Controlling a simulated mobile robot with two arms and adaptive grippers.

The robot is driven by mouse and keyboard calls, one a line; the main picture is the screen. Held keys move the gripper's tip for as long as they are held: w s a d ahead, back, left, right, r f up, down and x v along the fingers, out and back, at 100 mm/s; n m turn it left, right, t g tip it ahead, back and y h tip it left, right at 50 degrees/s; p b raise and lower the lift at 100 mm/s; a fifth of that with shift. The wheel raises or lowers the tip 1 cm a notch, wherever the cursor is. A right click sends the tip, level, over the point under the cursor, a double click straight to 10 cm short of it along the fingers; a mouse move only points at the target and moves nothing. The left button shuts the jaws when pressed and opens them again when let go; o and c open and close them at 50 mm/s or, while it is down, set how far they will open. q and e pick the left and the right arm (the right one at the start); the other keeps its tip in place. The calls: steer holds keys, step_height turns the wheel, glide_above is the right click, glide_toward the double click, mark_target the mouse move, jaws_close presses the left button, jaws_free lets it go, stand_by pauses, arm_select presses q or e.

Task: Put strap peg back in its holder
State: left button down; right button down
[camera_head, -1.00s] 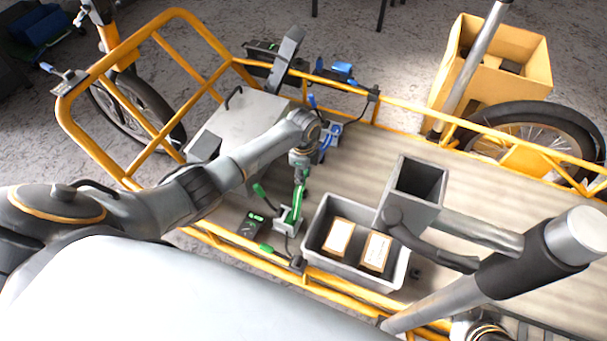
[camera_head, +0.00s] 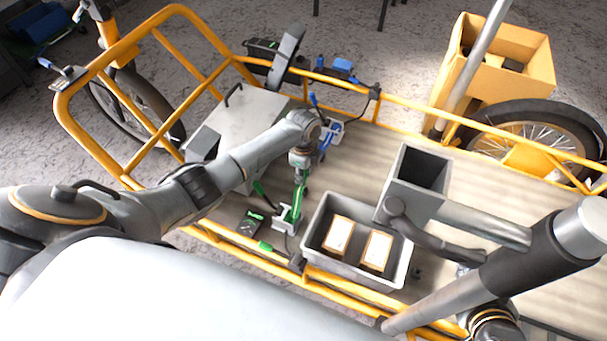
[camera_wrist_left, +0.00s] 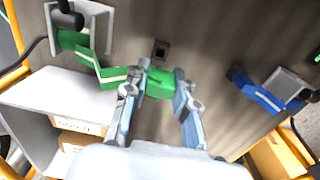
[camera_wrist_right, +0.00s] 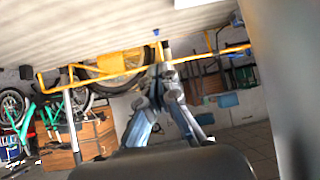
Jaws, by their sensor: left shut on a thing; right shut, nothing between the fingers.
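My left gripper (camera_wrist_left: 161,88) is shut on a green strap peg (camera_wrist_left: 159,83), whose block sits between the fingertips. A green strap (camera_wrist_left: 103,72) runs left from it to a grey bracket with green parts (camera_wrist_left: 85,40). In the head view my left gripper (camera_head: 301,163) is over the cargo deck, with the green piece (camera_head: 298,196) below it and the grey bracket (camera_head: 285,222) beneath. A small dark square socket (camera_wrist_left: 161,48) shows on the deck in the left wrist view; I cannot tell if it is the peg's holder. My right gripper (camera_wrist_right: 160,75) is shut and empty.
A grey tray (camera_head: 345,273) with two boxes stands right of the bracket. A blue strap piece (camera_wrist_left: 256,94) with a grey bracket lies to the right. Yellow rails (camera_head: 340,86) edge the deck. A grey lidded box (camera_head: 235,120) stands at left.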

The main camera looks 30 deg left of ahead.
arm_select(q)
steer(key=shift+f+b, duration=0.5)
steer(key=shift+b, duration=0.05)
steer(key=shift+f+b, duration=0.35)
steer(key=shift+b, duration=0.15)
steer(key=shift+f+b, duration=0.3)
steer(key=shift+b, duration=0.1)
steer(key=shift+f+b, duration=0.3)
steer(key=shift+b, duration=0.1)
arm_select(e)
steer(key=w+a+r+t+y, duration=0.1)
steer(key=w+r+t, duration=0.1)
steer(key=r+t, duration=0.3)
steer(key=w+a+r+t+y, duration=0.2)
steer(key=r+t, duration=0.3)
steer(key=r, duration=0.5)
steer(key=shift+w, duration=0.7)
arm_select(q)
steer(key=shift+p, duration=0.3)
arm_select(e)
steer(key=shift+w+d+f+g, duration=0.1)
steer(key=shift+d+f+g, duration=0.1)
steer(key=shift+f+g, duration=0.8)
steer(key=shift+f, duration=0.65)
steer(key=shift+d+f+g, duration=0.15)
steer(key=shift+f+g, duration=0.15)
steer(key=shift+f, duration=0.1)
